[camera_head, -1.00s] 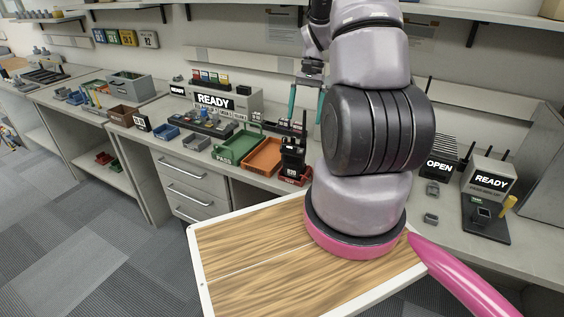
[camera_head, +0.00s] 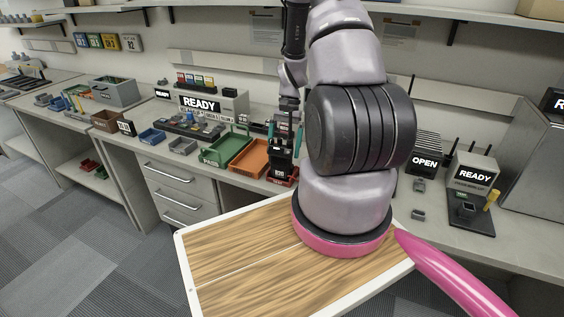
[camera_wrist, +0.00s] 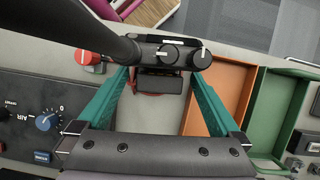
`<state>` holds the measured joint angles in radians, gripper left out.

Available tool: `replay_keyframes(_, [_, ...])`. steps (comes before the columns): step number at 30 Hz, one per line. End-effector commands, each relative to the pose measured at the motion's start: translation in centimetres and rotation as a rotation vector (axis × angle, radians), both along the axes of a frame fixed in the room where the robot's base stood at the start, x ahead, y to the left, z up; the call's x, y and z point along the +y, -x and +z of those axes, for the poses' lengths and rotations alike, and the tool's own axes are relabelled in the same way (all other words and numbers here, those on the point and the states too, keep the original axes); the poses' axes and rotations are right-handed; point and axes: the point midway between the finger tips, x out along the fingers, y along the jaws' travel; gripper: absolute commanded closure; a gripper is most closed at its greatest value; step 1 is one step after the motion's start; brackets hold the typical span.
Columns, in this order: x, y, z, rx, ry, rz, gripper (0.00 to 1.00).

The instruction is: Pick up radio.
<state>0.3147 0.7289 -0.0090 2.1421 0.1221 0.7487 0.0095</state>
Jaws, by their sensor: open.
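The radio (camera_head: 281,163) is a black handset standing upright in a small red holder (camera_head: 290,181) on the bench. In the wrist view, the radio (camera_wrist: 160,54) shows from above, with its thick antenna, knobs and dark body. My gripper (camera_head: 284,134) is open, pointing down over the radio. In the wrist view, the teal fingers of my gripper (camera_wrist: 159,78) lie on either side of the radio's body, with gaps visible. Whether they touch it lower down is hidden. The holder is mostly hidden below the radio in the wrist view.
An orange tray (camera_head: 249,171) and a green tray (camera_head: 212,158) stand left of the radio. A READY box (camera_head: 207,103) is behind them. In the wrist view, a panel with a blue knob (camera_wrist: 48,119) lies at left. My arm blocks the bench to the right.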

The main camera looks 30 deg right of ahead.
Motion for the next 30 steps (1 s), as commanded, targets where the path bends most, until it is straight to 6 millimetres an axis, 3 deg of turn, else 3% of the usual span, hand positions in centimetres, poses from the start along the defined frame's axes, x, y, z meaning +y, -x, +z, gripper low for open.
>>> replay_keyframes(4, [0.0, 0.0, 0.0, 0.0, 0.0, 0.0, 0.04])
replay_keyframes(9, [0.0, 0.0, 0.0, 0.0, 0.0, 0.0, 0.69])
replay_keyframes(12, [0.0, 0.0, 0.1, 0.0, 0.0, -0.001, 1.0])
replay_keyframes(20, [0.0, 0.0, 0.4, -0.001, 0.0, -0.001, 1.0])
replay_keyframes(23, [0.0, -0.1, 1.6, -0.003, 0.001, -0.001, 1.0])
replay_keyframes(30, [0.0, -0.1, 6.4, -0.004, 0.001, 0.0, 1.0])
